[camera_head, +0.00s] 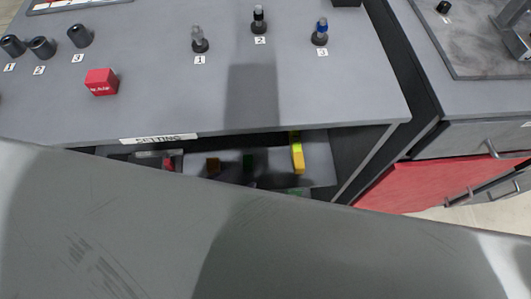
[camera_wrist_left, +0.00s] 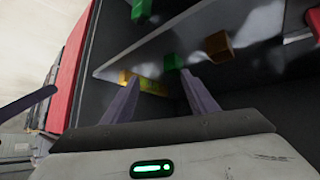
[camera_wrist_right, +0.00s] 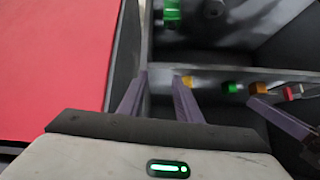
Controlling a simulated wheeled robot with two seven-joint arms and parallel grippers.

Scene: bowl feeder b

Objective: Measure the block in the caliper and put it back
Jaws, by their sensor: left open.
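Several small blocks lie in the recess under the desk top. A yellow block (camera_head: 298,161) is at its right end, with an orange block (camera_head: 213,166) and a green block (camera_head: 248,161) farther left. In the left wrist view my left gripper (camera_wrist_left: 160,78) is open, the yellow block (camera_wrist_left: 151,87) showing beyond and between its fingertips. A green block (camera_wrist_left: 173,62) and an orange block (camera_wrist_left: 217,42) lie beyond. My right gripper (camera_wrist_right: 160,80) is open and empty beside a dark panel edge. A red-and-grey item (camera_head: 169,163), possibly the caliper, is partly hidden.
The desk top (camera_head: 340,95) carries a red labelled block (camera_head: 101,82), black knobs and numbered pins. A label reading SETTING (camera_head: 158,139) is on its front edge. A red panel (camera_head: 425,185) stands right. My arm covers the head view's lower part, hiding both grippers.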

